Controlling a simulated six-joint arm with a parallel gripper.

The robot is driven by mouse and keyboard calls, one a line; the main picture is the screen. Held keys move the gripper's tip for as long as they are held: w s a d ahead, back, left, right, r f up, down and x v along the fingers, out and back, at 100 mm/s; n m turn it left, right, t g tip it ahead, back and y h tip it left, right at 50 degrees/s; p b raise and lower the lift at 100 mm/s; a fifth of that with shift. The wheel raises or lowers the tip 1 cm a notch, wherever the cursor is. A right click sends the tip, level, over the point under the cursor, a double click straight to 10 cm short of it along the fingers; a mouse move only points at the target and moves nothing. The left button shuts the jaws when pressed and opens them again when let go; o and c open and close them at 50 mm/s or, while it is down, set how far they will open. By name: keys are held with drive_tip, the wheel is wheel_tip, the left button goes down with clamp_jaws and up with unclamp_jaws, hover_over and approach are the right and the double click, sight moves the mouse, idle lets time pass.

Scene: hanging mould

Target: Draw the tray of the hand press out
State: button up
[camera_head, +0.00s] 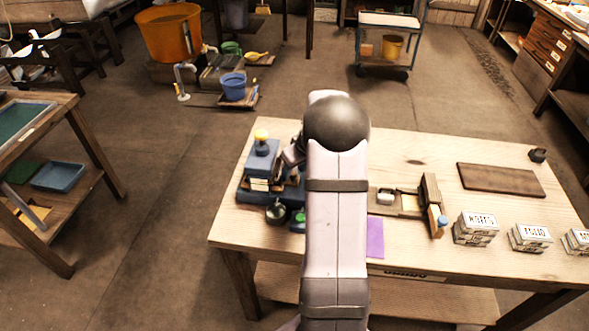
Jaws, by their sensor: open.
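A blue device with a yellow-topped post (262,150), which looks like the hand press, stands at the left end of the wooden table (228,232). Pale and dark layers show in its front, but I cannot make out which part is its tray. My gripper (291,156) is at the press's upper right, open, and small in view. Its fingertips are hard to make out, and I cannot tell whether it touches the press. My arm hides the table to the right of the press.
A dark round object (277,212) sits in front of the press. Right of my arm are a purple sheet (375,238), a wooden fixture with an upright (431,200), labelled blocks (475,228) and a dark board (500,179). The table's back middle is clear.

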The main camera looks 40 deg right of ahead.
clamp_jaws()
drive_tip(key=s+d+b, duration=0.5)
drive_tip(key=s+d, duration=0.4)
drive_tip(key=shift+d, duration=0.15)
drive_tip(key=shift+s, duration=0.1)
unclamp_jaws()
drive_tip(key=shift+r, duration=0.1)
drive_tip(key=b+v, duration=0.1)
drive_tip(key=v, duration=0.6)
drive_tip(key=shift+b, duration=0.35)
